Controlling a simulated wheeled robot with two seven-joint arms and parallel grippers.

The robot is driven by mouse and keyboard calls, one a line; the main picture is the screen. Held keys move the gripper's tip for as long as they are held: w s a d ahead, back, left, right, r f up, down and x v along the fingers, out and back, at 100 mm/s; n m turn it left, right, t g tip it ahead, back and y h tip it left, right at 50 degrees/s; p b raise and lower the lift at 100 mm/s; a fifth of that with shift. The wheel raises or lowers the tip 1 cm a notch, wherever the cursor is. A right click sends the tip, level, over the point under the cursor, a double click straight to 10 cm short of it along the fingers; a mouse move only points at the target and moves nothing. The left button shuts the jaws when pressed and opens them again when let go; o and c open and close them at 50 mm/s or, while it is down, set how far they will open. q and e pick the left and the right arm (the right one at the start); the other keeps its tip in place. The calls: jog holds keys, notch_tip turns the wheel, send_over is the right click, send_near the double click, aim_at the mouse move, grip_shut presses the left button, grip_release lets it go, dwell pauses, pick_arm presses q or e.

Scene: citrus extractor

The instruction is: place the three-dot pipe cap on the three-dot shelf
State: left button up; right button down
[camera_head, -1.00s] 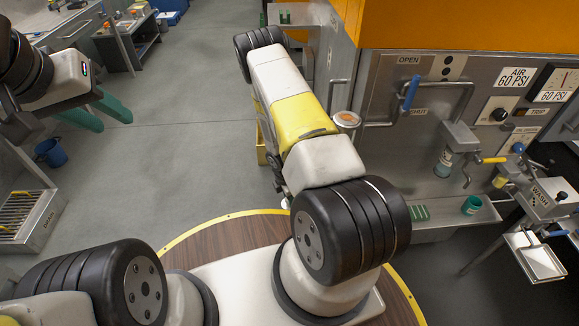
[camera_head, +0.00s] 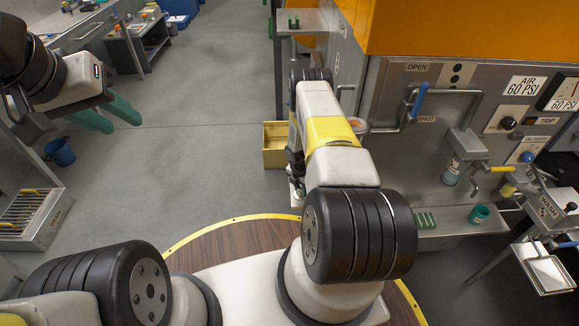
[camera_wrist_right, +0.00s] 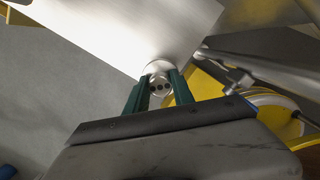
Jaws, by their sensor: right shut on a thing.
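My right gripper (camera_wrist_right: 159,92) has green fingers, shut around a round silver pipe cap (camera_wrist_right: 158,69). Small dark dots, apparently three in a row, show on the cap's face between the fingers. In the head view the right gripper is mostly hidden behind my own arm. In the wrist view a wide pale metal plate (camera_wrist_right: 115,30) lies just beyond the cap; I cannot tell whether they touch, or whether the plate is a shelf. No shelf with a clear three-dot mark shows. My left gripper (camera_head: 108,116) is open and empty at the left, its green fingers apart.
A steel panel (camera_head: 400,140) with handles, a lever and a column of black dots (camera_head: 457,72) stands at right. A low ledge (camera_head: 455,222) holds a green cup (camera_head: 479,214). A yellow bin (camera_head: 276,142) sits on the floor beyond my right arm. A blue bucket (camera_head: 60,152) stands left.

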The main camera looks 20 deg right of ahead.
jog(key=shift+w+d+f, duration=0.1)
jog(key=shift+w+d, duration=0.1)
jog(key=shift+w, duration=0.35)
jog(key=shift+w+d, duration=0.2)
jog(key=shift+w, duration=0.3)
jog(key=shift+f, duration=1.75)
jog(key=shift+a, duration=0.1)
jog(key=c, duration=1.1)
grip_release()
jog(key=shift+f, duration=0.15)
